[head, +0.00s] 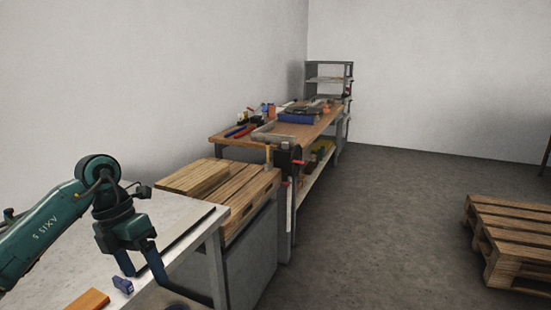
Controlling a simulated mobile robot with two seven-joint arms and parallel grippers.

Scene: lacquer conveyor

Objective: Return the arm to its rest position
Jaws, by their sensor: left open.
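My left arm (45,235) is dark green, comes in from the left and bends down over a pale grey table (185,222). My left gripper (141,270) points downward above the table's front part, with its two fingers apart and nothing visible between them. A small dark blue object (122,285) is just below and left of the fingers; I cannot tell the exact gap. An orange-brown block (88,300) lies to its left at the bottom edge. My right gripper is not in view.
Wooden slatted boards (240,190) lie behind the table, against the wall side. A workbench (225,140) with tools and a vice (287,158) stands farther back, then a grey shelf (328,72). A pallet (510,232) lies at right. The floor between is clear.

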